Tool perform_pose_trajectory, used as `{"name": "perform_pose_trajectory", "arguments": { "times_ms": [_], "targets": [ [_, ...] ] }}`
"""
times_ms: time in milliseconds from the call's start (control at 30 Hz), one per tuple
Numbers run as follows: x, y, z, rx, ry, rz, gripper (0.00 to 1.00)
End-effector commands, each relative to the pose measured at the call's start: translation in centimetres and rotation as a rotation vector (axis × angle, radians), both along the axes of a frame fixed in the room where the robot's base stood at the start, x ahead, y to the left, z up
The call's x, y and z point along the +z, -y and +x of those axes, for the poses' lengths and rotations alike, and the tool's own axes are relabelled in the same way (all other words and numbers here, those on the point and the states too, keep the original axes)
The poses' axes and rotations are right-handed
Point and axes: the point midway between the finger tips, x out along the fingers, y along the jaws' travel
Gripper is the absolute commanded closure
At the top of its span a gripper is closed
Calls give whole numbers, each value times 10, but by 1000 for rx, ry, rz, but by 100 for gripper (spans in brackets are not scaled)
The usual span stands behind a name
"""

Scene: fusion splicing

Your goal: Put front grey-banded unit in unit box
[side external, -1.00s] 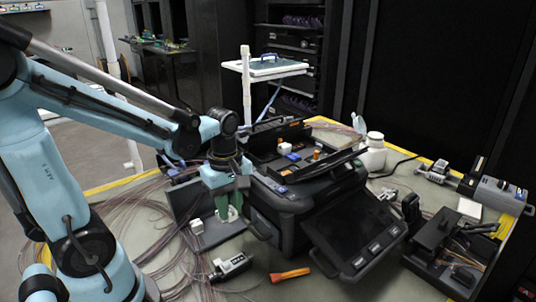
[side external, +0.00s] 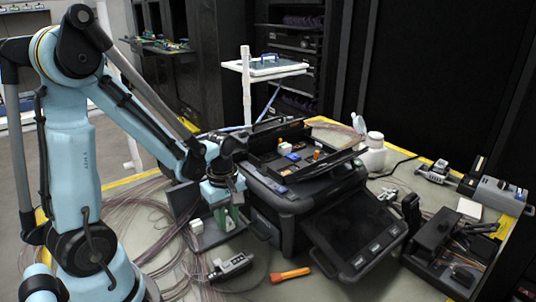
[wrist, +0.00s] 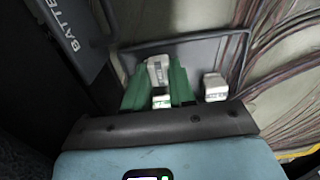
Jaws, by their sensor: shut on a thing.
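My gripper (side external: 230,218) points down over the grey open-topped box (side external: 207,241), left of the black splicer. Its green fingers also show in the wrist view (wrist: 159,82). They are shut on a small white-and-grey unit (wrist: 158,68), which I take for the grey-banded unit; its band is not clear. A white piece (wrist: 161,101) also shows between the fingers, closer to the wrist. A second white unit (side external: 197,226) stands beside the fingers, apart from them; it shows right of them in the wrist view (wrist: 215,87). Whether the held unit touches the box floor is hidden.
The splicer (side external: 290,215) stands close on the right of my gripper. Loose fibre cables (side external: 120,215) spread over the table on the left. A grey-white tool (side external: 231,266) and an orange torch (side external: 290,275) lie in front. A black fixture (side external: 445,250) is at right.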

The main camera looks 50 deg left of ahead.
Motion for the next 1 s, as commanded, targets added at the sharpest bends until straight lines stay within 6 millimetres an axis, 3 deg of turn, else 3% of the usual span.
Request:
{"name": "perform_pose_trajectory", "arguments": {
  "times_ms": [267,300,433,767,1000],
  "targets": [
    [-3,0,0,0,0,0,100],
    [-3,0,0,0,0,0,69],
    [-3,0,0,0,0,0,50],
    [-1,0,0,0,0,0,50],
    [17,0,0,0,0,0,50]
  ]
}}
